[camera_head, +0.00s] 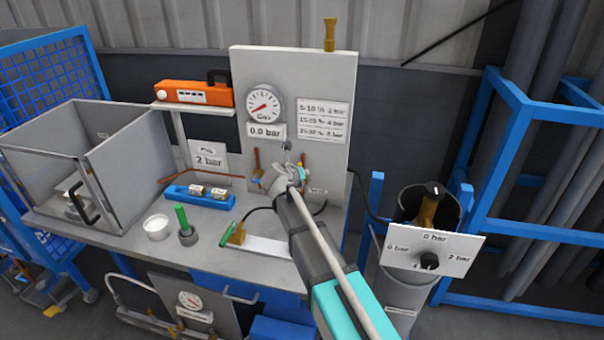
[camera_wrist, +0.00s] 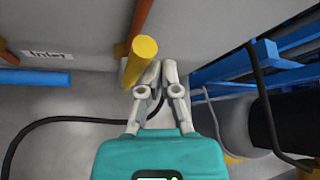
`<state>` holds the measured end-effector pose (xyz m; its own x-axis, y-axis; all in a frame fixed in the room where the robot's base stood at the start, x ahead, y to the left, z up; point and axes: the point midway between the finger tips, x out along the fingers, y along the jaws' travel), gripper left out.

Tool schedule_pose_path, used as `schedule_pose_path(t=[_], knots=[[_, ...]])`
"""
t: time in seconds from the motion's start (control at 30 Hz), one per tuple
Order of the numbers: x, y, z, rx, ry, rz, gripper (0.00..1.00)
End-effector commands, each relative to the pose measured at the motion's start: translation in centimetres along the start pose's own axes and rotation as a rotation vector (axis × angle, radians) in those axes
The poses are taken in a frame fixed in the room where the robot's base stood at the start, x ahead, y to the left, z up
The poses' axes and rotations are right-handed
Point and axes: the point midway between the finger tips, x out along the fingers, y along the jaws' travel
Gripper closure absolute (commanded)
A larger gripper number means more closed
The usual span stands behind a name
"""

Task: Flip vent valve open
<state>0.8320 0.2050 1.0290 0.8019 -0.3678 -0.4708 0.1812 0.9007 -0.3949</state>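The upright grey panel (camera_head: 340,95) carries copper pipes low on its face and a small label (camera_head: 316,192) too blurred to read surely. My gripper (camera_head: 283,175) is in front of the panel's lower part and hides some fittings there. In the wrist view a yellow-ended brass rod (camera_wrist: 142,58), probably a valve handle, points towards the camera. My gripper (camera_wrist: 160,70) has its fingertips close together, just right of the rod. The rod does not appear between the fingers; contact cannot be told. An "Inlet" label (camera_wrist: 48,55) is at left.
A gauge (camera_head: 264,104) sits above a "0.0 bar" sign (camera_head: 266,131). The bench (camera_head: 200,250) holds a white cup (camera_head: 157,228), a blue rack (camera_head: 200,197) and a green-handled tool (camera_head: 184,225). An open grey box (camera_head: 120,170) stands left. A regulator plate (camera_head: 433,250) is right.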

Motion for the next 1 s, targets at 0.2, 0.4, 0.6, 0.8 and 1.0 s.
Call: schedule_pose_path(t=[0.2, 0.4, 0.6, 0.8, 1.0], knots=[[0.0, -0.2, 0.1, 0.0, -0.011, 0.012, 1.0], [0.3, -2.0, -0.7, 0.0, -0.005, 0.007, 1.0], [0.1, -3.3, -1.5, 0.001, -0.002, 0.006, 1.0], [-1.9, -2.3, -2.2, 0.001, -0.001, 0.004, 1.0], [-4.3, -1.0, -3.1, 0.001, -0.001, 0.005, 1.0]])
